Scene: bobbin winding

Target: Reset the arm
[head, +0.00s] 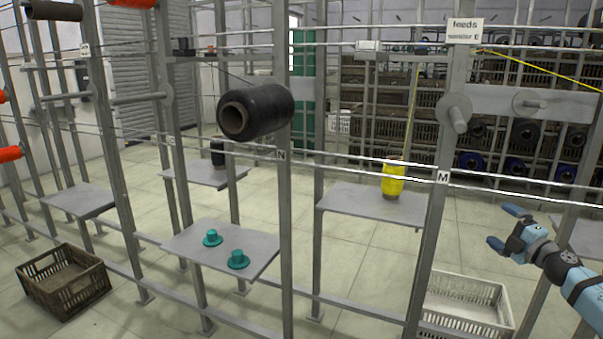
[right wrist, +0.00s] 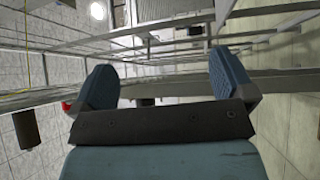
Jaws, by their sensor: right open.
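My right gripper (head: 503,229) is at the right of the head view, in front of the rack. Its two blue fingers are spread apart with nothing between them. The right wrist view shows the same open fingers (right wrist: 165,85), with rack bars and floor beyond them. My left gripper is in neither view. A large black bobbin (head: 256,112) sits on a peg at the centre of the rack. A yellow bobbin (head: 393,181) stands upright on a grey shelf (head: 345,197), with a yellow thread rising from it.
A brown crate (head: 98,274) stands on the floor at left, a white crate (head: 505,318) below the right side. Metal posts (head: 428,240) and rails stand close to my right gripper. An empty peg (head: 455,112) is above.

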